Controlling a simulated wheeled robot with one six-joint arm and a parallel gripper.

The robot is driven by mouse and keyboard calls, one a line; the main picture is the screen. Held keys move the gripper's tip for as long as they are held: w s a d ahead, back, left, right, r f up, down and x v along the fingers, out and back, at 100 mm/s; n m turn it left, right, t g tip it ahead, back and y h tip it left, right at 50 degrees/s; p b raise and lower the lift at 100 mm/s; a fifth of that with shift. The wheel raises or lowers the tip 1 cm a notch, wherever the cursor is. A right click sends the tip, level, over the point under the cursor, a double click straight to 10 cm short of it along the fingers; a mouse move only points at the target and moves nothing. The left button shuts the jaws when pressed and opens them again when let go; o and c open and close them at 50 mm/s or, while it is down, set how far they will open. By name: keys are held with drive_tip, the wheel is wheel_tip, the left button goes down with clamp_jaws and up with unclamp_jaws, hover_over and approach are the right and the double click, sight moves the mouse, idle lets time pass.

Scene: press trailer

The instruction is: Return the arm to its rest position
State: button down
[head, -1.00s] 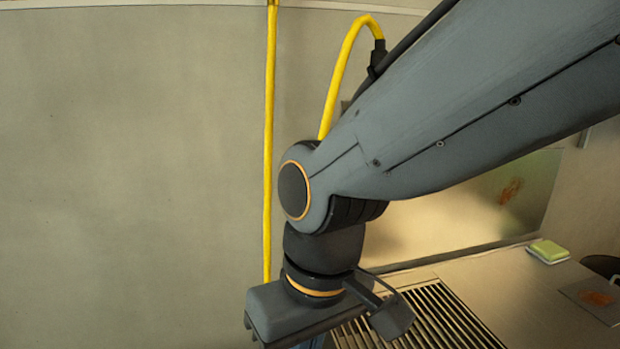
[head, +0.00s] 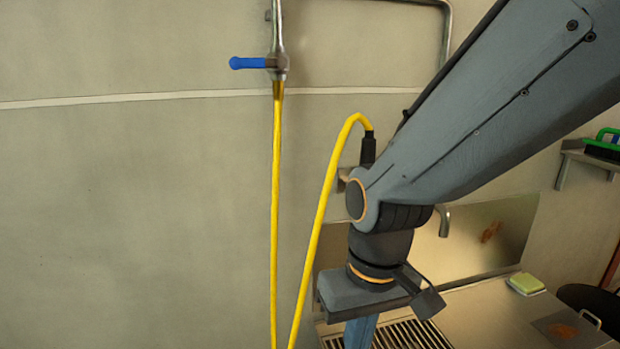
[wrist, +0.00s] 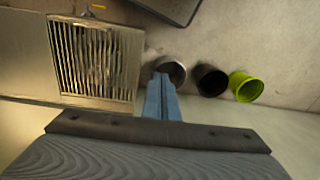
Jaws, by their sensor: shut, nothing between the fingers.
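My arm reaches in from the upper right of the head view. My gripper (head: 361,333) points down at the lower middle, partly cut off by the bottom edge. In the wrist view my gripper (wrist: 162,84) shows as blue fingers closed together with nothing between them. It is above the counter area, apart from the things below it.
A slatted drain grate (head: 405,336) lies under my gripper, and also shows in the wrist view (wrist: 92,60). A yellow hose (head: 276,200) hangs from a pipe with a blue valve handle (head: 248,63). A sponge (head: 526,283) sits on the counter. A metal cup (wrist: 172,72), dark cup (wrist: 210,80) and green cup (wrist: 246,87) stand in a row.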

drive_tip(key=s+d+r+m+p, duration=0.1)
drive_tip(key=d+r+p, duration=0.5)
drive_tip(key=r+p, duration=0.2)
drive_tip(key=s+d+r+m+h+p, duration=0.1)
drive_tip(key=d+r+m+p, duration=0.1)
drive_tip(key=d+r+p, duration=0.4)
drive_tip(key=r+p, duration=0.2)
drive_tip(key=p, duration=0.3)
drive_tip(key=shift+s+d+m+p, duration=0.2)
drive_tip(key=shift+d+m+p, duration=0.1)
drive_tip(key=shift+p, duration=0.05)
